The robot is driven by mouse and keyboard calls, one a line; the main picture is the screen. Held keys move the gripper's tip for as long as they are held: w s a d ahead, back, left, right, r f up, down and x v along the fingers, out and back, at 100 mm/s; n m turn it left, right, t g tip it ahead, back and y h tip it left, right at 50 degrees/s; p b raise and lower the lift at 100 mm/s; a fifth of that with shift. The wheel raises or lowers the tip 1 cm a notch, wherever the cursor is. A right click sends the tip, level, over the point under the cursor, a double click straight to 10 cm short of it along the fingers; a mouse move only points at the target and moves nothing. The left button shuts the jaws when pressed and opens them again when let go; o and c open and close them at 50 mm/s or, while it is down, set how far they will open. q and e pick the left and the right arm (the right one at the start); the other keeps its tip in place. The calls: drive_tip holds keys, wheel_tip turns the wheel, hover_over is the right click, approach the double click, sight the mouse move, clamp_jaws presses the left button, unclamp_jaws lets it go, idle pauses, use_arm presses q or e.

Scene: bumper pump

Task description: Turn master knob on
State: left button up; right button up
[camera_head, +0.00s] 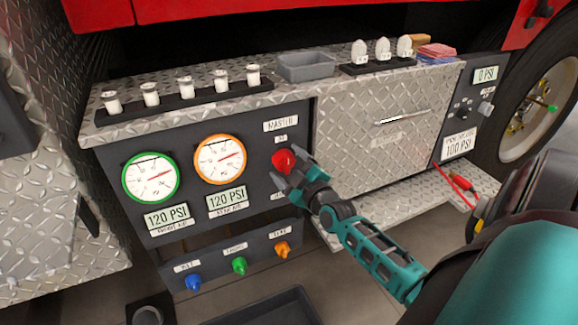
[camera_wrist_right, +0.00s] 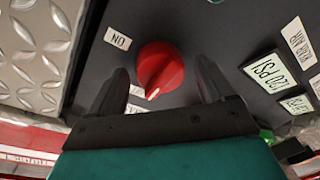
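The red master knob (camera_head: 283,160) is on the dark panel under the MASTER label (camera_head: 281,125), with a small label just above the knob. It also shows in the right wrist view (camera_wrist_right: 160,68), where its white pointer faces down-left and the ON label (camera_wrist_right: 118,39) is to its upper left. My right gripper (camera_head: 287,175) is at the knob. In the right wrist view its two dark fingers stand open on either side of the knob, with visible gaps. Whether the fingertips reach past the knob's face is unclear. My left gripper is not in view.
Two gauges, green-rimmed (camera_head: 150,177) and orange-rimmed (camera_head: 219,159), are left of the knob. Blue (camera_head: 193,282), green (camera_head: 239,265) and orange (camera_head: 282,249) knobs sit below. A diamond-plate drawer (camera_head: 375,150) is to the right. A grey tray (camera_head: 306,67) stands on top.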

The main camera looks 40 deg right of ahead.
drive_tip(key=c, duration=1)
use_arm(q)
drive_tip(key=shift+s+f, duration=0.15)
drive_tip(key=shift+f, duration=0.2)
